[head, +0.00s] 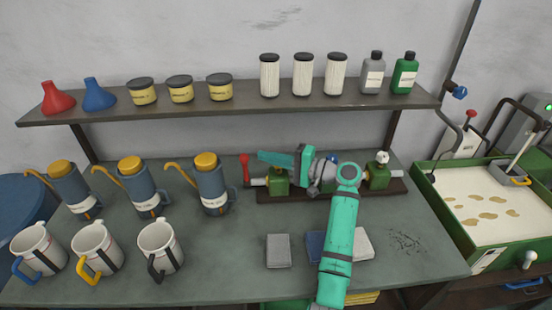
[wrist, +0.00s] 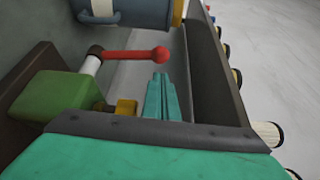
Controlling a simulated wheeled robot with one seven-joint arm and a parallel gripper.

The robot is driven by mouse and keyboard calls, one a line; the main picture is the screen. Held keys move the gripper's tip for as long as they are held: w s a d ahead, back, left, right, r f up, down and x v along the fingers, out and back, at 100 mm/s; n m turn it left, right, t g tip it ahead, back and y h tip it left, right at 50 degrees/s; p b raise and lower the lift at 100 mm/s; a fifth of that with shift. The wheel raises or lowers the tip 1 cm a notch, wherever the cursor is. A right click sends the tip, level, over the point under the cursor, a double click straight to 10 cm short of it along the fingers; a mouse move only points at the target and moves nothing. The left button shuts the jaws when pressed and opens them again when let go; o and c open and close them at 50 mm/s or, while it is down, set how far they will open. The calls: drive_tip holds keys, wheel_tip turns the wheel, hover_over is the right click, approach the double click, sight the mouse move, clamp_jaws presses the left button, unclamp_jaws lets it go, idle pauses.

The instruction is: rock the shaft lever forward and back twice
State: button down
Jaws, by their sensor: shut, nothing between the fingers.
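The shaft lever (head: 245,166) is red with a ball end. It stands up at the left end of the green-blocked shaft machine (head: 277,182) on the bench. In the wrist view the lever (wrist: 132,53) runs across the picture from a pale shaft end to its red ball. My gripper (head: 261,156) is shut and empty, pointing left, its tips near the lever's top. In the wrist view my fingertips (wrist: 160,77) lie just below the ball; I cannot tell whether they touch it. My wrist and forearm hide the middle of the machine.
A shelf (head: 230,107) with funnels, jars, filters and bottles runs above the bench (head: 200,270). Blue cans (head: 213,190) with yellow lids stand left of the lever, mugs (head: 160,250) in front of them. A green sand tray (head: 495,240) stands at the right.

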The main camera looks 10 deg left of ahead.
hover_over(246, 171)
drive_tip(key=w+d, duration=0.2)
drive_tip(key=w, duration=0.1)
drive_tip(key=shift+s, duration=0.15)
